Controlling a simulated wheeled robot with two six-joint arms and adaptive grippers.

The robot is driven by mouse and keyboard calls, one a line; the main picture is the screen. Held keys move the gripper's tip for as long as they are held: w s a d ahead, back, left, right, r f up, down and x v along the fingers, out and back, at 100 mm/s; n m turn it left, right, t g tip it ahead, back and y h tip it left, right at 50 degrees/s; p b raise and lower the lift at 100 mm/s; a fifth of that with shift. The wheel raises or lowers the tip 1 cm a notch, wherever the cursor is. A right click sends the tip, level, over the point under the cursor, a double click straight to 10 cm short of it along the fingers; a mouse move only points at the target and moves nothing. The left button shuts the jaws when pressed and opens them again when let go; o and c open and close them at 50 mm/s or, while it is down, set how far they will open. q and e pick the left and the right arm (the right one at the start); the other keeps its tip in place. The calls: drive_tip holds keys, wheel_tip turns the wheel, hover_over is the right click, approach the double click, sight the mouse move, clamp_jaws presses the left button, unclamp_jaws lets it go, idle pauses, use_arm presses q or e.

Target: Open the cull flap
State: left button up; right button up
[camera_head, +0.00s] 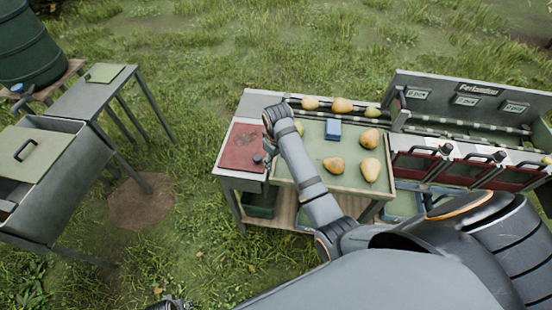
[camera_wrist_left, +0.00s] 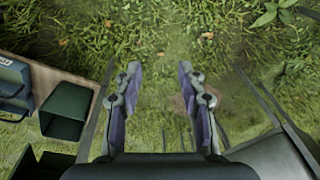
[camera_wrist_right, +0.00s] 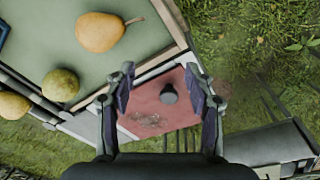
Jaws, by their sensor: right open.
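The cull flap looks like the flat red panel (camera_head: 243,140) at the left end of the sorting table, with a black knob (camera_head: 257,159) near its right edge. It lies level and shut. In the right wrist view the red panel (camera_wrist_right: 150,118) and its knob (camera_wrist_right: 169,94) show between the fingers of my right gripper (camera_wrist_right: 159,74). That gripper is open and empty above the panel; I cannot tell its exact height. In the left wrist view my left gripper (camera_wrist_left: 159,70) is open and empty over grass, away from the panel.
A framed green tray (camera_head: 310,163) with several pears and a blue block (camera_head: 333,129) adjoins the panel. A dark green bin (camera_head: 260,204) stands below. Red-fronted chutes (camera_head: 465,172) are on the right. A grey cabinet (camera_head: 52,215) stands left, with grass between.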

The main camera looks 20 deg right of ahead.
use_arm(q)
drive_tip(key=shift+a, duration=0.1)
use_arm(e)
drive_tip(key=shift+a, duration=0.1)
